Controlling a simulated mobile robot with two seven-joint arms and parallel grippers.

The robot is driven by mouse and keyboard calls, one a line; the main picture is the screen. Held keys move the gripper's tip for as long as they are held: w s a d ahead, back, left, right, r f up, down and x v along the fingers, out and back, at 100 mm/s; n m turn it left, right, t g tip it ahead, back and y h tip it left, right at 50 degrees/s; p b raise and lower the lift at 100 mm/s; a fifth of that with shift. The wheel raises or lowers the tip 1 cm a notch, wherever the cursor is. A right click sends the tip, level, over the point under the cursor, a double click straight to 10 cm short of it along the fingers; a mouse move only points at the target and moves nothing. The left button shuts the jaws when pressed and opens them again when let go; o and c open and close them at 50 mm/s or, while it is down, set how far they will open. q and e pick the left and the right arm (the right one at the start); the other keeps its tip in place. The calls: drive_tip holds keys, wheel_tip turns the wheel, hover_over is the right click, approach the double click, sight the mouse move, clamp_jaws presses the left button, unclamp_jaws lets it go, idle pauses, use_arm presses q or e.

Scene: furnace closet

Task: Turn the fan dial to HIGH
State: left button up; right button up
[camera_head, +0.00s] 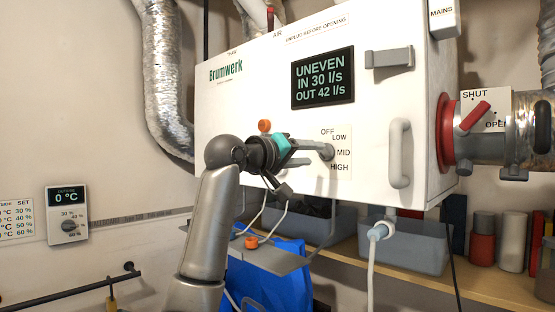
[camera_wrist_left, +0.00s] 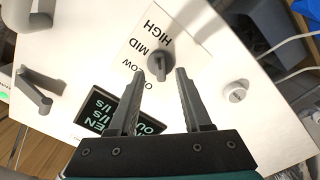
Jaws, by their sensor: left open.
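The fan dial (camera_head: 327,152) is a grey knob on a white plate on the front of the Brumwerk unit (camera_head: 230,115). Its plate reads OFF, LOW, MID and HIGH from top to bottom. My left gripper (camera_head: 312,149) is open in front of the dial and partly covers it. In the left wrist view the dial (camera_wrist_left: 160,64) shows just beyond and between the two fingertips (camera_wrist_left: 160,73). I cannot tell whether the fingers touch it, or for sure which mark it points to. The unit's screen (camera_head: 323,78) reads UNEVEN, IN 30 l/s, OUT 42 l/s. My right gripper is not in view.
A grey handle (camera_head: 399,153) and a latch (camera_head: 389,58) stand out right of the dial. A red-handled valve (camera_head: 475,115) sits on the right duct. Below are a shelf (camera_head: 470,279), grey bins (camera_head: 405,245) and a blue container (camera_head: 270,280). A thermostat (camera_head: 67,214) is on the left wall.

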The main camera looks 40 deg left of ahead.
use_arm(q)
drive_tip(key=s+a+b, duration=0.1)
drive_tip(key=s+b, duration=0.1)
drive_tip(key=s, duration=1)
